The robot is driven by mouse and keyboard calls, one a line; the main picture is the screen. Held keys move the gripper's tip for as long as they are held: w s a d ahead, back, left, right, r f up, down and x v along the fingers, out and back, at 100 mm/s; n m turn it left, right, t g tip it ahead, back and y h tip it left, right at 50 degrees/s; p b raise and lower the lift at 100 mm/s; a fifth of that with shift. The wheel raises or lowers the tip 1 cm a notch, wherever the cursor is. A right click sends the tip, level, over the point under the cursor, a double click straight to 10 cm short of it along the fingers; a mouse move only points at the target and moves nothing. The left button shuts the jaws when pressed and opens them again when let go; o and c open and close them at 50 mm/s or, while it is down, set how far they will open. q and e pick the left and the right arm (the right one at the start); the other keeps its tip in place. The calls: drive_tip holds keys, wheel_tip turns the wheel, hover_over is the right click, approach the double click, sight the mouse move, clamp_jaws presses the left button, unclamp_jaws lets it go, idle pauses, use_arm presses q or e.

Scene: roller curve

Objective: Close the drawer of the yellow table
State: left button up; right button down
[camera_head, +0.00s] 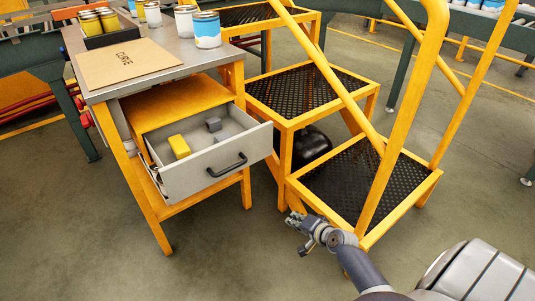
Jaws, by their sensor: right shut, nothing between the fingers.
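The yellow table (88,66) has a grey top and yellow legs and stands at the left. Its drawer (225,160) is pulled out toward the front right. The drawer has a grey front with a dark handle (227,165). A yellow block (180,146) and small grey pieces (214,125) lie inside it. My right gripper (297,220) is shut and empty, to the lower right of the drawer front, apart from the handle. It shows in front of the lowest step of the yellow stairs. My left gripper is not in view.
Yellow stairs (437,176) with black mesh steps and handrails stand close at the right of the drawer. A cardboard sign (126,63), paint cans (207,30) and a black tray (108,39) are on the tabletop. The floor (220,250) in front is clear.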

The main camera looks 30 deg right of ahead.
drive_tip(key=w+d+r+m+t+b, duration=0.2)
drive_tip(key=w+d+r+t+b, duration=0.15)
drive_tip(key=r, duration=0.55)
use_arm(q)
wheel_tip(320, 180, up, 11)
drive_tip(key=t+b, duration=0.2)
drive_tip(key=b, duration=0.1)
use_arm(e)
drive_tip(key=m+t+y, duration=0.2)
drive_tip(key=t, duration=0.1)
approach(263, 134)
drive_tip(key=s, duration=0.7)
drive_tip(key=shift+h, duration=0.4)
drive_tip(key=w, duration=0.4)
drive_tip(key=w+b, duration=0.1)
drive_tip(key=w, duration=0.8)
drive_tip(key=shift+w+a+b, duration=0.15)
drive_tip(key=shift+a+b, duration=0.15)
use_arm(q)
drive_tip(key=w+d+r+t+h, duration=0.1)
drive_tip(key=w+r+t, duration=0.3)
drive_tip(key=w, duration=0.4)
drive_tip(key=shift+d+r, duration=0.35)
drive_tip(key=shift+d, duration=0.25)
use_arm(e)
drive_tip(key=shift+w, duration=0.35)
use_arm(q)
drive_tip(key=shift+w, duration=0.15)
